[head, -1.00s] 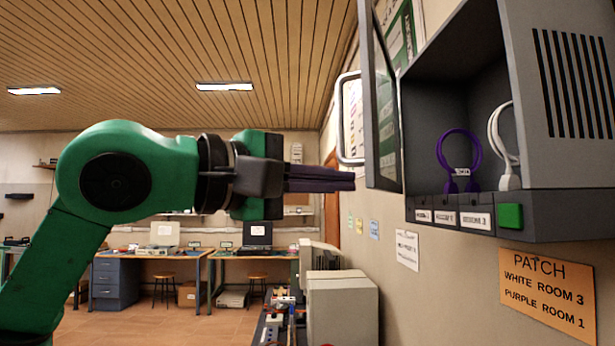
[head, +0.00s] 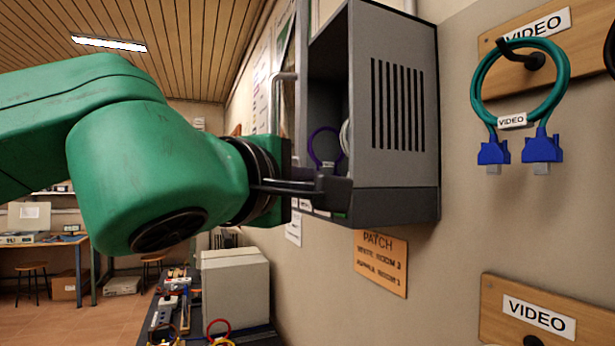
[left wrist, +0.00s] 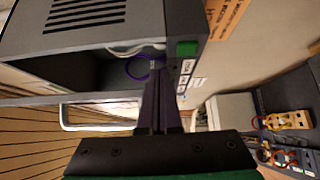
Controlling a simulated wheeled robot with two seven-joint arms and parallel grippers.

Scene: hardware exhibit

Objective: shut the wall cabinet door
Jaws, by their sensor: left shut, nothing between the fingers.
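The grey wall cabinet (head: 400,110) hangs on the wall, and its front opening shows a purple cable (head: 325,145) and part of a white one. Its door (head: 301,75) stands open, seen nearly edge-on, with a pale loop handle (head: 277,85). In the left wrist view the door (left wrist: 40,101) is a thin grey strip, with its handle (left wrist: 68,120) below. My left gripper (head: 330,190) is shut and empty, in front of the cabinet's lower part. Its dark fingers (left wrist: 158,85) overlap the door line and opening; contact cannot be told. My right gripper is not in view.
A teal video cable (head: 520,85) hangs on a wooden wall board at the right. An orange patch sign (head: 381,262) is below the cabinet. A pale boxy device (head: 235,290) and a bench with tools stand below left. Desks and stools are at the far left.

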